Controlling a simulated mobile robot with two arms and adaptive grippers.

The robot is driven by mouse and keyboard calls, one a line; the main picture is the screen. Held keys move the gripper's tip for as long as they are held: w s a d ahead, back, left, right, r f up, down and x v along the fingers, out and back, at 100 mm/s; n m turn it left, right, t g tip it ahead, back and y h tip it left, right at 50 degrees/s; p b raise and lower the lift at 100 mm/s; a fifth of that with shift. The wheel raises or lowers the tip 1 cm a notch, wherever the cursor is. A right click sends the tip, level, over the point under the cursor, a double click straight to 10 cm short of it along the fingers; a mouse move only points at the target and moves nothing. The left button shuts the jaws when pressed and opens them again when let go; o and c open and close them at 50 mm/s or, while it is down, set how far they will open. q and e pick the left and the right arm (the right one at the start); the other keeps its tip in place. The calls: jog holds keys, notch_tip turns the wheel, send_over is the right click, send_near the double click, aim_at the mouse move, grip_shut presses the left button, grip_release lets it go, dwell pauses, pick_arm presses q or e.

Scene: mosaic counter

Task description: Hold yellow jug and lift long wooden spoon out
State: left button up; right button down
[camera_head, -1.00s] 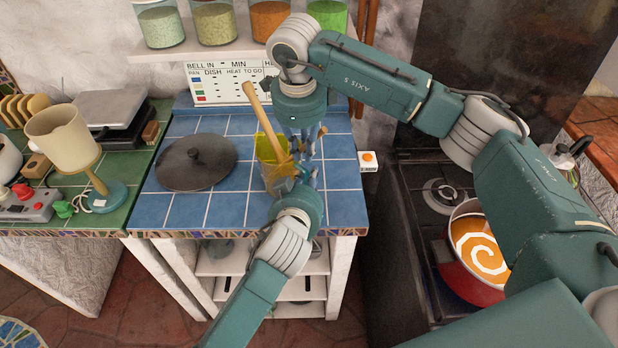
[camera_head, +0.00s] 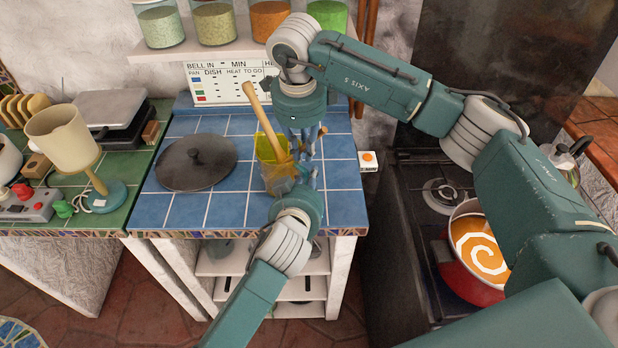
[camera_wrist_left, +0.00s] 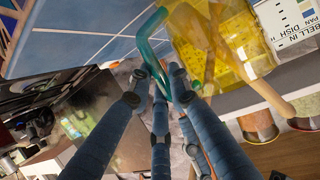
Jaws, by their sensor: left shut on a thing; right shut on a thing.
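The yellow jug (camera_head: 278,174) stands on the blue tiles, see-through and partly hidden by my grippers. The long wooden spoon (camera_head: 257,108) leans out of it to the upper left. Both show in the left wrist view, the jug (camera_wrist_left: 238,38) and the spoon (camera_wrist_left: 272,97). My left gripper (camera_head: 298,186) is shut at the jug's near right side, its fingers (camera_wrist_left: 165,88) meeting at a teal curved part like a handle. My right gripper (camera_head: 304,152) reaches down from above and is shut at the jug's right side; its exact contact is hidden. The visible spoon shaft is clear of both grippers.
A dark round lid (camera_head: 197,163) lies left of the jug. A sign board (camera_head: 228,82) stands behind, under a shelf (camera_head: 190,50) of jars. A red pot (camera_head: 470,270) sits on the stove at right. Blue tiles before the lid are free.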

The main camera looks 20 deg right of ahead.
pick_arm(q)
jog(key=shift+r, duration=0.1)
pick_arm(e)
notch_tip(320, 180, up, 17)
jog(key=shift+f, duration=0.15)
dwell(1.3)
pick_arm(q)
jog(key=o, duration=0.9)
jog(key=v, duration=1.2)
jog(key=shift+a, duration=0.1)
pick_arm(e)
jog(key=shift+f, duration=0.1)
